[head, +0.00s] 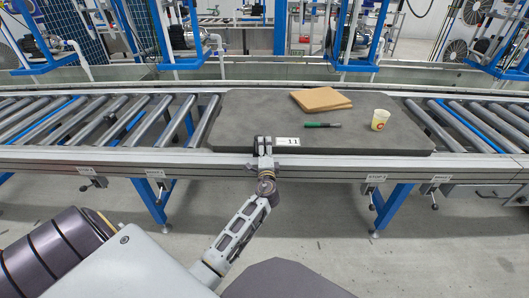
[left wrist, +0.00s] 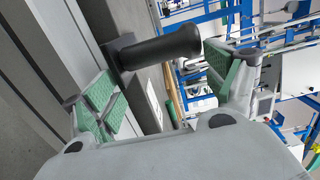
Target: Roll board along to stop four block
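The board (head: 240,125) is a dark grey slab lying flat on the roller conveyor. A white label (head: 287,141) reading 11 is on its front edge. A black handle (left wrist: 160,50) sticks out from the board in the left wrist view. My left gripper (head: 264,148) is at the board's front edge, just left of the label. Its green-padded fingers (left wrist: 168,92) are spread apart, with the handle across the space between them and no clear grip on it. White stop tags with small levers (head: 434,195) hang along the front rail; their numbers are too small to read surely. My right gripper is out of view.
On the board are a brown cardboard piece (head: 320,99), a green-and-black marker (head: 322,124) and a paper cup (head: 380,119). Bare rollers (head: 100,120) show left of the board and more rollers (head: 490,122) to its right. Blue pump stands rise behind.

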